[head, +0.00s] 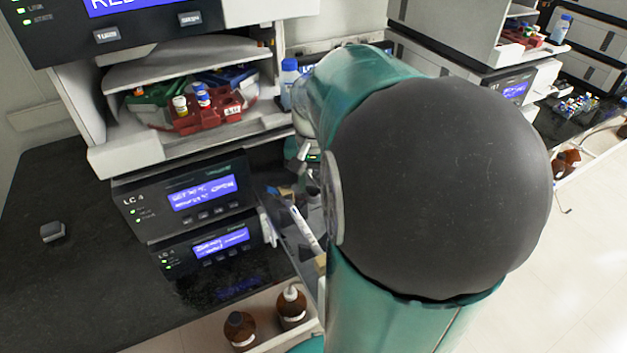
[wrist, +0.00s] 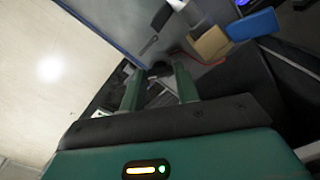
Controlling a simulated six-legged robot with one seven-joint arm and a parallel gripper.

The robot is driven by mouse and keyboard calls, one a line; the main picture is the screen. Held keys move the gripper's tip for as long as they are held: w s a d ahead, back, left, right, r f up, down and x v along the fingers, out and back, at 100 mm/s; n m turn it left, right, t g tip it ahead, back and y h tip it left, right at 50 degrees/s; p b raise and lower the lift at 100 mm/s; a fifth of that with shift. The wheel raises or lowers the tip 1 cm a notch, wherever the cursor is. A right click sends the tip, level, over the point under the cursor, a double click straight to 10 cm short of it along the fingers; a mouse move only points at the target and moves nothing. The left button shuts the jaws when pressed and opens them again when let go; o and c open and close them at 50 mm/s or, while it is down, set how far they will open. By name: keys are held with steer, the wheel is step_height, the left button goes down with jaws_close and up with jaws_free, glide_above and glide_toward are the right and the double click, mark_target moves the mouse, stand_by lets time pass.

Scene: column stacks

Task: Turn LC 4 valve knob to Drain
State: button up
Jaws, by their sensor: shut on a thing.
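In the wrist view my gripper (wrist: 158,74) has its two green fingers on either side of a small dark round part, which looks like the valve knob (wrist: 160,68). It is shut on that part, with a gap between the fingers. The knob's marks and pointer are too dark and small to read. In the head view the LC 4 stack shows as an upper unit (head: 152,215) and a lower unit (head: 168,254) with lit blue screens. My arm stands to the right of the stack and hides my fingers and the knob there.
A red vial rack (head: 208,118) sits on the shelf above the stack. Brown bottles (head: 240,328) stand in a tray below. A tan block (wrist: 210,43) and a blue block (wrist: 254,25) show near my fingers in the wrist view. The dark bench at left is mostly clear.

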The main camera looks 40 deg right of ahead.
mark_target(313, 187)
steer(key=n, duration=1.1)
steer(key=shift+r+n, duration=0.1)
steer(key=shift+n, duration=2.2)
steer(key=o, duration=1)
step_height(313, 187, up, 14)
steer(key=shift+f, duration=0.1)
